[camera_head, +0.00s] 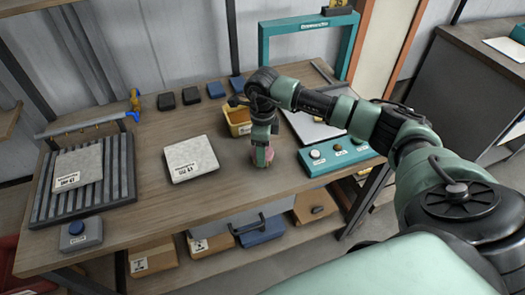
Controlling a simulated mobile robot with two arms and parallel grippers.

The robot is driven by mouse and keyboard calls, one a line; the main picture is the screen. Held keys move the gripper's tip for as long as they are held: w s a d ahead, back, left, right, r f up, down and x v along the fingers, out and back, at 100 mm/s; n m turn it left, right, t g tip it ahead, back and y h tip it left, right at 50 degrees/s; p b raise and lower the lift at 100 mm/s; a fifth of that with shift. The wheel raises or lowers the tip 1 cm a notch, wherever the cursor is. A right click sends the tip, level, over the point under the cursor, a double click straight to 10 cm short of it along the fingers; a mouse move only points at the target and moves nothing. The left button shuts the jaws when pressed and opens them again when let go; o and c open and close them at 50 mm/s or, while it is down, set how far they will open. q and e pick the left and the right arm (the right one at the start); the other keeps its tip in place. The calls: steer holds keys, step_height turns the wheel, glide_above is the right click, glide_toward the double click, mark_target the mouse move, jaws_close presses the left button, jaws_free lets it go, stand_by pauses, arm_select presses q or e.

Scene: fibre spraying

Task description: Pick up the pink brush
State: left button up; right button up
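A pink object, which looks like the pink brush (270,153), is on the wooden table near the middle of the view. It is small and mostly hidden by my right gripper. My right gripper (262,158) points straight down over the table at the pink object, with pink showing beside its fingertips. The fingers overlap the object in the picture, and I cannot tell whether they are closed on it. My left gripper is not in view.
A yellow bin (238,128) stands just behind my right gripper. A teal button box (338,157) lies to the right. A light square package (191,159) lies to the left, and a slatted rack (119,172) holds another package. Free tabletop lies in front of the gripper.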

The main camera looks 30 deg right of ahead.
step_height(320, 180, up, 20)
steer(key=b, duration=0.2)
steer(key=shift+f+b, duration=0.15)
steer(key=shift+b, duration=0.2)
steer(key=o, duration=0.7)
steer(key=c, duration=0.5)
